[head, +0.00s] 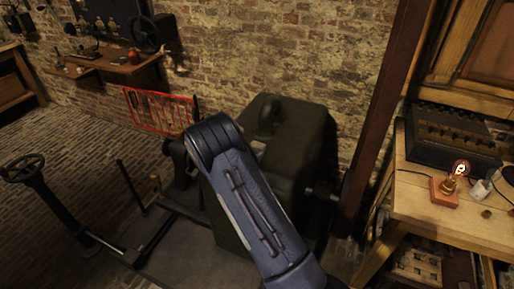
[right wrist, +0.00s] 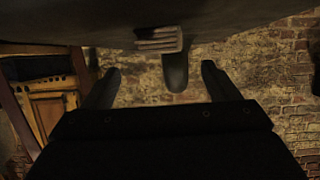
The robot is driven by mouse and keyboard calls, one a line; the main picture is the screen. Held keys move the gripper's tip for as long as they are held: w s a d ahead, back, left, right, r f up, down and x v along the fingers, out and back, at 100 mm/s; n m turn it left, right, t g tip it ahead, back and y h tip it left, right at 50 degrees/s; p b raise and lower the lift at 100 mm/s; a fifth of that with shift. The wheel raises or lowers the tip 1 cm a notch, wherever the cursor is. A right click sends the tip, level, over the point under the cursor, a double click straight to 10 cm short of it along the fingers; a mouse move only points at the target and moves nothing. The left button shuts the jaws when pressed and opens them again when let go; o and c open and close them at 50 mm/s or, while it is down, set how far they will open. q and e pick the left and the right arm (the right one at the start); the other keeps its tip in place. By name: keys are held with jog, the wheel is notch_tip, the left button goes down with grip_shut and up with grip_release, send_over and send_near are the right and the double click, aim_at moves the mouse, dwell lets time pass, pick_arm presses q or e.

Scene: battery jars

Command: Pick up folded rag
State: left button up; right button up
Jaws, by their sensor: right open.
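The folded rag (right wrist: 158,40) shows in the right wrist view as a small grey-brown stack of layers against a dark surface at the top. In the head view a small pale patch that looks like the rag (head: 258,147) lies on the dark green covered machine (head: 290,150), partly behind my right arm. In the head view my right arm hides this gripper. My left gripper is in neither view.
A rounded dark knob (right wrist: 175,72) stands close beside the rag, near the right finger in the wrist view. A wooden bench (head: 435,215) with a black box (head: 450,140) and a lit bulb (head: 459,168) is at right.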

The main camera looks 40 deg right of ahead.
aim_at(256, 147)
jog(key=shift+d+f, duration=0.15)
jog(key=shift+d, duration=0.15)
jog(key=p+x, duration=0.2)
jog(key=x, duration=0.5)
jog(key=shift+w+f, duration=0.1)
jog(key=shift+f, duration=0.1)
jog(key=c, duration=1.1)
jog(key=shift+o, duration=0.2)
jog(key=shift+r, duration=0.15)
